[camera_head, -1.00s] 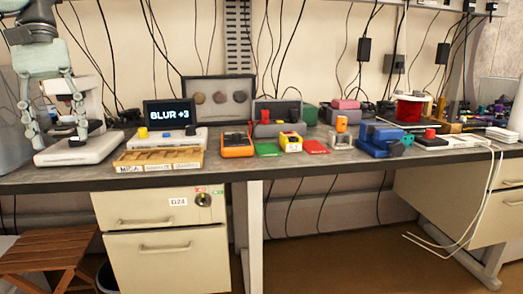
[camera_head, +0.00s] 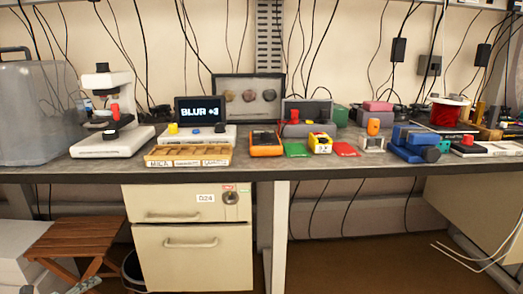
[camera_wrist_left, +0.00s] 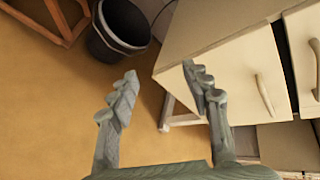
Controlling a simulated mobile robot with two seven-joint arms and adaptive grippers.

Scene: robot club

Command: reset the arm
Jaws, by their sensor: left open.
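My left gripper (camera_wrist_left: 161,75) is open in the left wrist view. Its two grey-green fingers stand apart with nothing between them, above the brown floor in front of the drawer unit. In the head view, a small part of my left gripper (camera_head: 82,282) shows at the bottom left edge, low in front of the wooden stool. The rest of that arm is out of the picture. My right gripper is in neither view.
The workbench (camera_head: 330,170) holds a microscope (camera_head: 112,115), a display reading "BLUR +3" (camera_head: 199,111), a wooden tray (camera_head: 188,155) and several coloured devices. The drawer unit (camera_head: 190,255), wooden stool (camera_head: 80,245) and black bin (camera_wrist_left: 120,28) stand below.

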